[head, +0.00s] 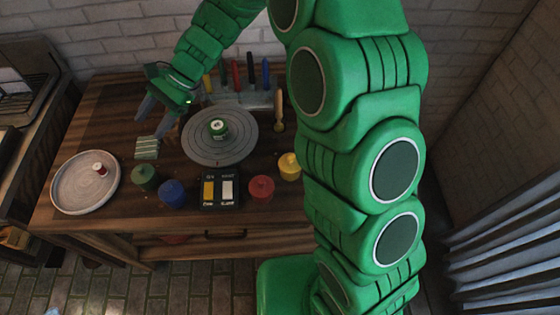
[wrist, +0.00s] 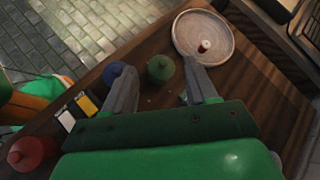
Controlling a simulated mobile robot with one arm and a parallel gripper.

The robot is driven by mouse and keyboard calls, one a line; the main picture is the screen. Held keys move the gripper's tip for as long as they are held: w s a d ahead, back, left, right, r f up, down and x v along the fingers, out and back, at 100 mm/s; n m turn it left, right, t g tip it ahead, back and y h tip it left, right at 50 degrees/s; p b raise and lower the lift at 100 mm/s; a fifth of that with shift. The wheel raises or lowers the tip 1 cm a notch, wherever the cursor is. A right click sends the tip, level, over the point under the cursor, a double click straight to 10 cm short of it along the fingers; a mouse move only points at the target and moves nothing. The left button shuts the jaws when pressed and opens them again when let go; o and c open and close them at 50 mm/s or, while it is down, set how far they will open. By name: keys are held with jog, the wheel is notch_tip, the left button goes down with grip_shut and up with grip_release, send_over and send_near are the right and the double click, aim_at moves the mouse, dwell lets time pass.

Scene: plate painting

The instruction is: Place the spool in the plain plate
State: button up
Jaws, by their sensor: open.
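The spool (head: 100,169) is small, with a red and white look, and stands on the plain plate. The plain plate (head: 72,199) is a round grey-white dish at the left end of the wooden table. In the wrist view the spool (wrist: 204,46) stands inside the plate (wrist: 222,60), near its middle. My gripper (head: 153,117) is in the air above the table's left part, behind the plate, and apart from the spool. Its two grey fingers (wrist: 165,88) are spread with nothing between them in the wrist view.
A grey turntable (head: 209,157) holds a small green and white item. Green (head: 144,178), blue (head: 172,193), red (head: 261,189) and yellow (head: 290,166) pots line the front, around a two-button box (head: 219,192). Coloured markers (head: 236,76) stand behind.

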jog(key=s+d+r+n+t+h, duration=0.1)
jog(key=s+d, duration=0.6)
jog(key=d, duration=0.7)
jog(key=s+d+r+n+t+h, duration=0.2)
jog(key=s+d, duration=0.6)
jog(key=d, duration=0.6)
jog(key=s+d+r+n+t+h, duration=0.1)
jog(key=s+d+r+n+h, duration=0.2)
jog(key=d, duration=1.1)
jog(key=s+r+h, duration=0.2)
jog(key=s, duration=0.3)
jog(key=shift+s+r+t+h, duration=0.2)
jog(key=shift+r+t+h, duration=0.1)
jog(key=shift+r+t, duration=0.1)
jog(key=shift+o, duration=0.4)
